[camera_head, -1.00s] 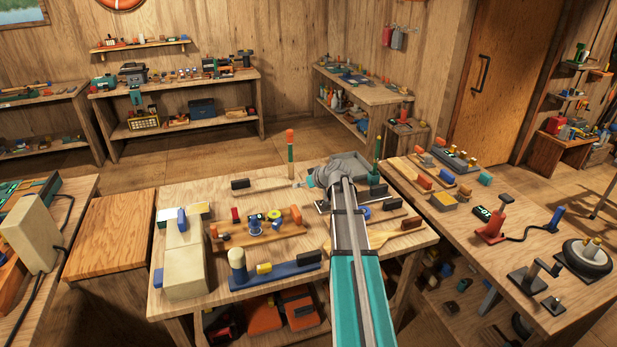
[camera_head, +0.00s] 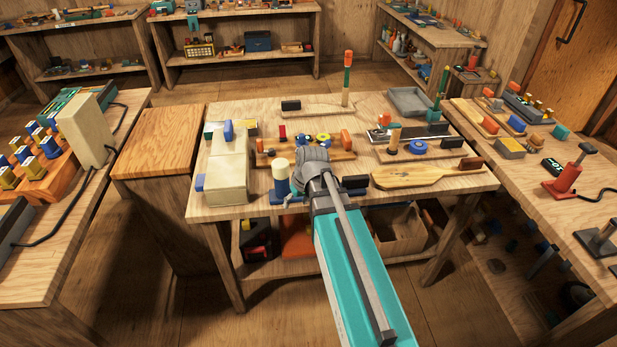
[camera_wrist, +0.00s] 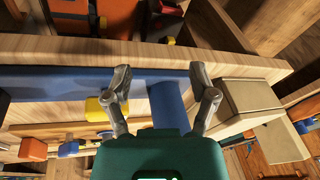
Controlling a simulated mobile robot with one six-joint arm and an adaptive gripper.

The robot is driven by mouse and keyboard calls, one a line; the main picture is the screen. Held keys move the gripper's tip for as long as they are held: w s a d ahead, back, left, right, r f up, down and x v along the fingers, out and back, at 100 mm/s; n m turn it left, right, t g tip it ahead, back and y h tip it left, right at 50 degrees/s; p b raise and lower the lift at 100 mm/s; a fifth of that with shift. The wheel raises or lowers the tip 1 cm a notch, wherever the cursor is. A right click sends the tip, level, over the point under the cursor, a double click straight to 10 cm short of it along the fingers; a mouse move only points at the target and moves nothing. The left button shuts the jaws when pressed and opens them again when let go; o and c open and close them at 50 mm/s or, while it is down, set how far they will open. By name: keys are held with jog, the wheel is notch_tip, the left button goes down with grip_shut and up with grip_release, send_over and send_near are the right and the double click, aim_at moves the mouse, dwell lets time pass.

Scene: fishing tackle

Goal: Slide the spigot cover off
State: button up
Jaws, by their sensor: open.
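The spigot cover is probably the cream cap (camera_head: 281,168) on top of an upright blue post (camera_head: 281,187) near the front edge of the table. The post rises from a long blue base (camera_wrist: 60,82) with a yellow block (camera_wrist: 97,108) on it. My gripper (camera_head: 291,199) is low, just right of the post in the head view. In the wrist view, my open gripper (camera_wrist: 160,80) has one finger on each side of the blue post, with no clear contact. The cream cap is not visible there; my gripper's body may hide it.
A large cream block (camera_head: 228,170) stands left of the post. A paddle-shaped board (camera_head: 420,176) lies to the right. Racks of small parts (camera_head: 345,155) sit behind. The table's front edge is close, with a shelf of orange boxes below.

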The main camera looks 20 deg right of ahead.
jog(key=s+a+f+g+h+b, duration=0.2)
jog(key=s+a+f, duration=0.3)
jog(key=s, duration=0.3)
jog(key=shift+s+a+f+m+b, duration=0.3)
jog(key=shift+a+m+b, duration=0.15)
jog(key=shift+b, duration=0.3)
jog(key=shift+c, duration=1.2)
